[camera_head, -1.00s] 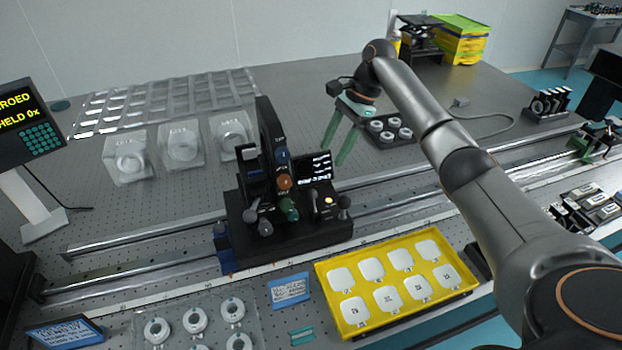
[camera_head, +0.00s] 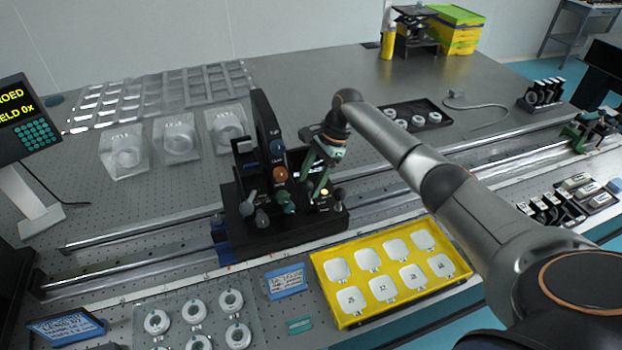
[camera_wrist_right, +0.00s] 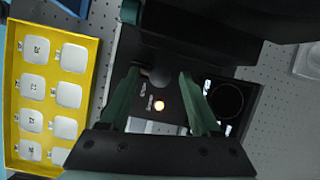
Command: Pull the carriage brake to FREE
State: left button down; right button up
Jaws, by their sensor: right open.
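The black carriage (camera_head: 285,232) sits across the twin rails with an upright plate of coloured knobs. A grey ball-knob lever (camera_head: 338,194) stands at its right end by a small lit lamp (camera_head: 325,192); I take this for the brake. In the right wrist view, the ball knob (camera_wrist_right: 160,75) shows between the finger tips, with the lamp (camera_wrist_right: 159,105) and small unreadable labels beside it. My right gripper (camera_head: 316,188) is open, its green fingers pointing down above the carriage's right end. Whether they touch the knob I cannot tell. My left gripper is not in view.
A yellow tray (camera_head: 327,285) of white numbered pieces lies in front of the carriage. Other ball-ended levers (camera_head: 249,204) stand at the carriage's left. A dark tray of rings (camera_head: 417,128) lies behind my right arm. The rails (camera_head: 125,235) run clear to the left.

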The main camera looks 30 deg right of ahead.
jog(key=shift+c, duration=0.2)
grip_shut()
jog(key=shift+s, duration=0.1)
dwell(0.5)
jog(key=shift+s+a+r+n+t+h, duration=0.1)
jog(key=shift+s+a+n+t+h, duration=0.1)
jog(key=shift+s+t, duration=0.5)
jog(key=shift+s+a+r+n+t+h, duration=0.15)
jog(key=shift+s+t, duration=0.25)
jog(key=shift+t, duration=0.6)
jog(key=shift+s+a+f+n+t, duration=0.15)
jog(key=shift+s+n+t, duration=0.1)
jog(key=shift+s+t, duration=0.7)
jog(key=t, duration=0.1)
jog(key=s+t, duration=0.1)
jog(key=t, duration=0.1)
jog(key=shift+s+a+f+n+h, duration=0.1)
jog(key=shift+a+f+n+h, duration=0.1)
jog(key=shift+n+h, duration=0.15)
jog(key=shift+s+a+f+n+t, duration=0.1)
jog(key=shift+s+f+n+t, duration=0.1)
jog(key=shift+s+t, duration=0.4)
jog(key=shift+s+f+n+t, duration=0.15)
jog(key=shift+s+f+t, duration=0.05)
jog(key=shift+t, duration=0.65)
jog(key=shift+o, duration=0.2)
grip_release()
